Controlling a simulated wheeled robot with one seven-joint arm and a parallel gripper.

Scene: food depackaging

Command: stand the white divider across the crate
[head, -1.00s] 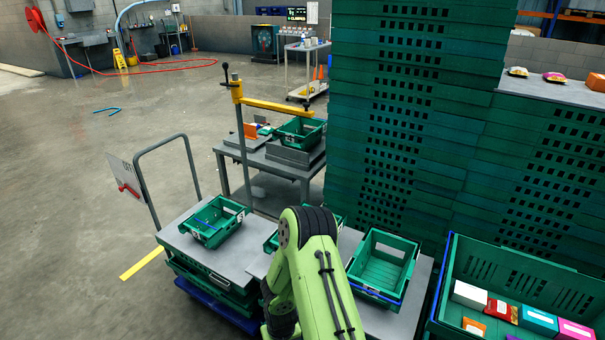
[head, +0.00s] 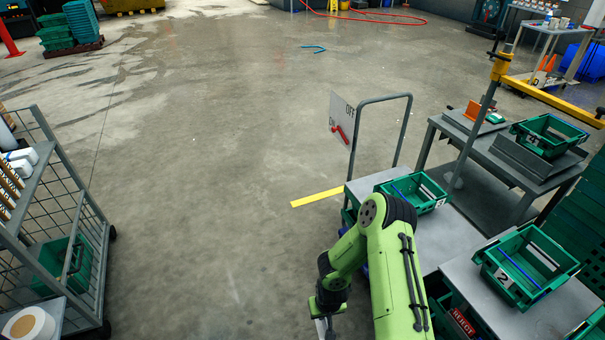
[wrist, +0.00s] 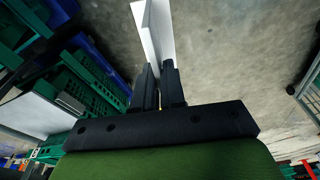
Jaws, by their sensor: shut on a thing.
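The white divider (wrist: 156,35) stands out between the dark fingers of my gripper (wrist: 158,80) in the wrist view, and the fingers are shut on it. In the head view my gripper (head: 324,318) hangs at the bottom edge, left of the benches, with a small part of a pale piece below it. Several green crates are in view, so I cannot tell which one the task means. One green crate (head: 503,290) with a blue bar stands on the grey bench at the right. Another green crate (head: 430,205) stands farther back on a grey top.
A wire cage trolley (head: 85,195) with white items stands at the left. A grey table (head: 480,160) with a yellow-armed post is at the right. A grey cart handle (head: 408,130) rises behind the crates. Open concrete floor lies between the trolley and benches.

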